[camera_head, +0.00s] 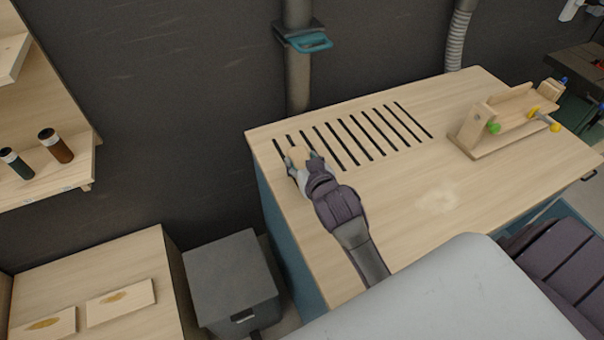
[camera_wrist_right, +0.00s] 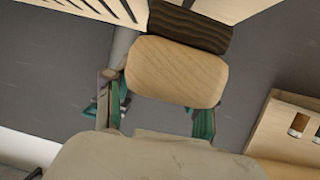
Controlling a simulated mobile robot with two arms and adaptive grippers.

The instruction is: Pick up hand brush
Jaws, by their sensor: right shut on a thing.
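The hand brush shows best in the right wrist view (camera_wrist_right: 177,72), with a rounded pale wooden body and a dark brown, wavy bristle part beyond it. My right gripper (camera_wrist_right: 158,104) is shut on the wooden body, with one finger at each side. In the head view the brush (camera_head: 298,154) is a small pale shape, mostly hidden by my right gripper (camera_head: 303,162). They are over the left end of the slotted part of the workbench (camera_head: 400,205). I cannot tell whether the brush touches the bench top. My left gripper is not in view.
A wooden jig (camera_head: 505,122) with green and yellow knobs stands on the bench's right side. A pale dusty patch (camera_head: 437,199) lies mid-bench. A grey bin (camera_head: 232,280) stands left of the bench. A shelf with two dark cylinders (camera_head: 55,146) is at far left.

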